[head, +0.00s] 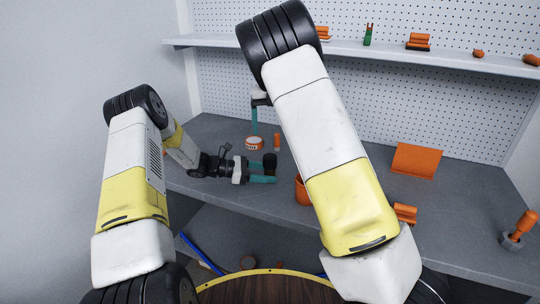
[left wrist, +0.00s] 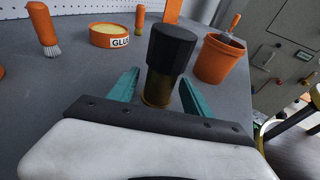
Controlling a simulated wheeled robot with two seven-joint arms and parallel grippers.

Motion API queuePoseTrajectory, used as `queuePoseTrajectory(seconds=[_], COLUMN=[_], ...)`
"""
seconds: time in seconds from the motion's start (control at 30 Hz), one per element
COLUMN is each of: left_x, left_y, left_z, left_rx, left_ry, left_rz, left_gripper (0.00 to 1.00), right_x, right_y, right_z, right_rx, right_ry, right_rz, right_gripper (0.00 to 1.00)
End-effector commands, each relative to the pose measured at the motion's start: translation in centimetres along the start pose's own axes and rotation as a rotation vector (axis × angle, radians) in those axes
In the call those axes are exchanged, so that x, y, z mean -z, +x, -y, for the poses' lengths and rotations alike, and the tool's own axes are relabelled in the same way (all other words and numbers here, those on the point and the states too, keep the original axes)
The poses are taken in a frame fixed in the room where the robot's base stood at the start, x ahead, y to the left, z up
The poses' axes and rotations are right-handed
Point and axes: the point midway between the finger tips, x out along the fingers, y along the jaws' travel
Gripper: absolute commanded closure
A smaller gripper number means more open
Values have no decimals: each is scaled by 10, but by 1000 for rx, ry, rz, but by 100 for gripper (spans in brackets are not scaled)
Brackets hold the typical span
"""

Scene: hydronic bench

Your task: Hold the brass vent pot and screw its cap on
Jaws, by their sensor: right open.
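The brass vent pot (left wrist: 158,88) stands upright on the bench, with a black cylindrical top (left wrist: 171,48) that looks like its cap. I cannot tell whether the cap is threaded on. The black top also shows in the head view (head: 270,160). My left gripper (left wrist: 158,95) is low at the pot, one teal finger on each side, with small gaps visible; it also shows in the head view (head: 268,174). My right gripper (head: 256,118) points down behind the glue tin, open and partly hidden by my right arm; nothing shows in it.
A glue tin (left wrist: 116,36), a brush (left wrist: 44,30) and an orange pot with a tool (left wrist: 220,58) stand nearby on the bench. An orange angled block (head: 416,160) lies further right. A shelf (head: 370,50) with small items runs along the pegboard.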

Motion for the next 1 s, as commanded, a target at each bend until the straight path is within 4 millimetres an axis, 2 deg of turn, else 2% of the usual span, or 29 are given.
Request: queuePoseTrajectory(seconds=[0.17,0.27,0.7,0.83,1.0], left_x=[-1,-1,0,0,0], left_y=[-1,-10,-96,-112,-120], left_z=[0,-1,-1,-1,0], left_rx=[0,-2,-3,-1,0], left_ry=[1,1,1,0,0], left_rz=[1,2,0,1,0], left_gripper=[42,42,42,42,42], right_x=[0,0,0,0,0], right_y=[0,0,0,0,0], right_z=[0,0,0,0,0], right_rx=[0,0,0,0,0], right_ry=[0,0,0,0,0], right_rz=[0,0,0,0,0], right_gripper=[24,24,24,24,24])
